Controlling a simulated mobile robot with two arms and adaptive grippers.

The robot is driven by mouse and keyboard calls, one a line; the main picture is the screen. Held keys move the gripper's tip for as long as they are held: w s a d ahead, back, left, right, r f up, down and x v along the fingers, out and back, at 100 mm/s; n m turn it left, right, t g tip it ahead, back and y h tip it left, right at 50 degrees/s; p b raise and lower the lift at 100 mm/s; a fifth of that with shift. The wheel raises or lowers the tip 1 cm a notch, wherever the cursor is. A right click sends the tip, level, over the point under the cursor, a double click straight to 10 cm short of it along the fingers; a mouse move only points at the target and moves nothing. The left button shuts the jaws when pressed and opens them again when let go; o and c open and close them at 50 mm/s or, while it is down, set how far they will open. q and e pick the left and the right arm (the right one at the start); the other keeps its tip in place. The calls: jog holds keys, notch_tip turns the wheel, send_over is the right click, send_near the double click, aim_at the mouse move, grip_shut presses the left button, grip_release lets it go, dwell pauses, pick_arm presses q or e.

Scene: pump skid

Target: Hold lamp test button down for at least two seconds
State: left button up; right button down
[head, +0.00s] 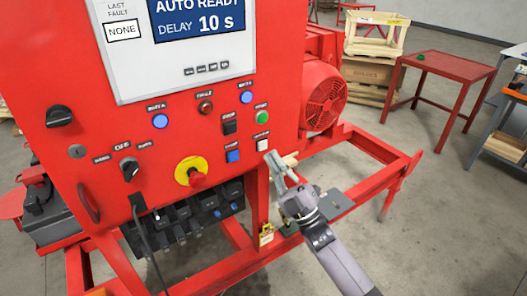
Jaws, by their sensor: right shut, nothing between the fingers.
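The red control panel (100,130) of the pump skid fills the left half of the head view. It carries several small buttons with labels too small to read, so I cannot tell by label which is the lamp test button. A white square button (262,145) sits at the lower right of the button group. My right gripper (272,160) is shut and empty, its fingertips just below and right of this white button. I cannot tell whether they touch the panel. My left gripper is not in view.
A blue button (233,156), a black button (229,127) and a green button (262,117) are close by. A red emergency stop (196,178) on a yellow ring is lower left. A red motor (324,95) stands behind, right of the panel. A red table (450,64) is farther back.

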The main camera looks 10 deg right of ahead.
jog(key=shift+w+a+b, duration=0.3)
jog(key=shift+w+b, duration=0.05)
jog(key=shift+w, duration=0.45)
dwell(0.9)
jog(key=shift+w+a+b, duration=0.15)
jog(key=shift+w+b, duration=0.25)
jog(key=shift+w+a+b, duration=0.15)
jog(key=shift+w+b, duration=0.25)
dwell(0.6)
jog(key=shift+s, duration=0.15)
dwell(3.0)
jog(key=shift+s+d+p, duration=0.3)
jog(key=shift+s+p, duration=0.05)
jog(key=shift+s, duration=0.35)
